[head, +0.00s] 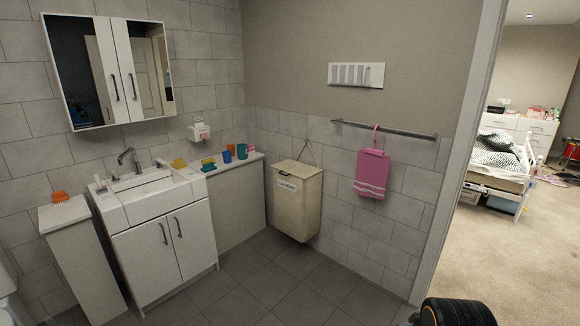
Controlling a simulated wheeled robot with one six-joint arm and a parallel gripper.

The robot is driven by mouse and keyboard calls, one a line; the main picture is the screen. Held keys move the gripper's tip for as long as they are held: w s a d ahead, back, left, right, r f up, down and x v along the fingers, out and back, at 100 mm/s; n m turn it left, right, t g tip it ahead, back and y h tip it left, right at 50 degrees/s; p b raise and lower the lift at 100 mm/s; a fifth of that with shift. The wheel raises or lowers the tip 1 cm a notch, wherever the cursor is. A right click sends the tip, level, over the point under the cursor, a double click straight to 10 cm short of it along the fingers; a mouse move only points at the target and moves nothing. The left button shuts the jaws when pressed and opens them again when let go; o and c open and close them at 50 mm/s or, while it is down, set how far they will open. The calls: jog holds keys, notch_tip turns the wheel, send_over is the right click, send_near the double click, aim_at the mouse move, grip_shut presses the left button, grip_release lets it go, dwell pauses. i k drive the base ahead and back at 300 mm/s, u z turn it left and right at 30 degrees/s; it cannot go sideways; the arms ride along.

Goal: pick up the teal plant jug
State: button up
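A small teal vessel (242,151) stands upright on the white counter (224,165) right of the washbasin, near the wall corner. It is too small to tell whether it is the plant jug; no handle or spout can be made out. A blue cup (227,157) stands just left of it. No other teal jug can be made out.
A laundry hamper (296,200) hangs on the wall. The grey tile floor (270,285) is clear. A doorway at right opens onto a carpeted bedroom with a bed (500,160).

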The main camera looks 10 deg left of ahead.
aim_at(242, 152)
jog(key=u, duration=0.35)
jog(key=i, duration=1.85)
jog(key=u, duration=0.85)
jog(key=i, duration=2.45)
jog(key=u, duration=0.3)
jog(key=i, duration=0.6)
jog(key=u, duration=0.05)
